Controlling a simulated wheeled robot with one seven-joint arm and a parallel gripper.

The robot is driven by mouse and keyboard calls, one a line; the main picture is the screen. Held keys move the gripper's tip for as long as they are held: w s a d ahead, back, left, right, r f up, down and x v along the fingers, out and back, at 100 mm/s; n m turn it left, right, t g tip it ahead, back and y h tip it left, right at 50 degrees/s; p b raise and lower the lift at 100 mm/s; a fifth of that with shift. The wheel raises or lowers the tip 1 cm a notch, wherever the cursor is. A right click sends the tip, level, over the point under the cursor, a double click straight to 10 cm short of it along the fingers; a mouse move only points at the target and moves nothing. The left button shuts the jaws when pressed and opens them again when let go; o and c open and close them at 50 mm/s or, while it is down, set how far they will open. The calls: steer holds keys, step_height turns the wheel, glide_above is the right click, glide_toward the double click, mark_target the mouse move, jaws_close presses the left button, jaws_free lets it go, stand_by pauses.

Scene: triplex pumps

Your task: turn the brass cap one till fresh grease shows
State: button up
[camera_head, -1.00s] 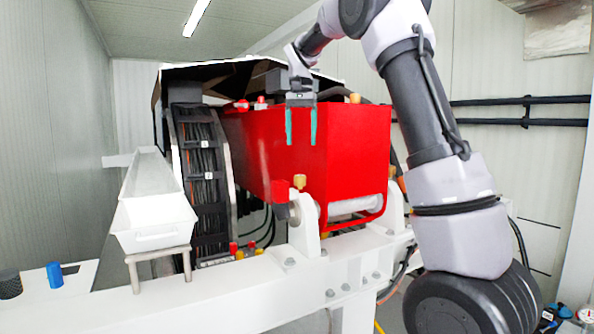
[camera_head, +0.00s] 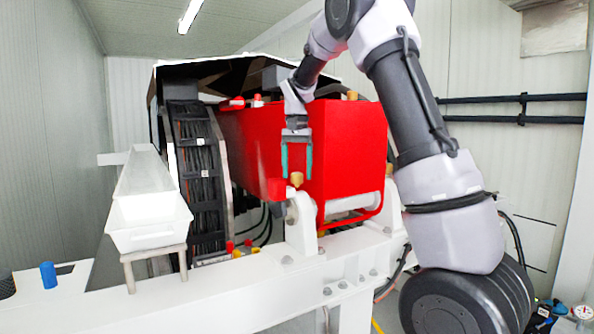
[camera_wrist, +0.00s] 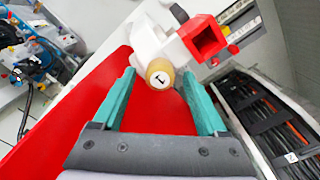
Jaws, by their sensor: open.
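The brass cap one (camera_head: 297,179) sits upright on a white bearing block (camera_head: 302,222) in front of the red pump housing (camera_head: 345,150). In the wrist view the cap (camera_wrist: 159,75) shows its round top with a "1" on it. My gripper (camera_head: 297,174) is open and points down, its two teal fingers just above the cap in the head view. In the wrist view the cap appears between the fingertips of my gripper (camera_wrist: 159,74), with space on both sides. I cannot tell whether the tips reach down to its level. No grease is visible.
A red square-ended fitting (camera_wrist: 208,38) stands close beside the cap. Another brass cap (camera_head: 351,96) is on top of the red housing. A white trough (camera_head: 148,215) and a black cable chain (camera_head: 198,160) are to the left. A blue cylinder (camera_head: 48,275) stands at lower left.

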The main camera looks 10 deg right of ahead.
jaws_close()
steer(key=shift+m, duration=0.3)
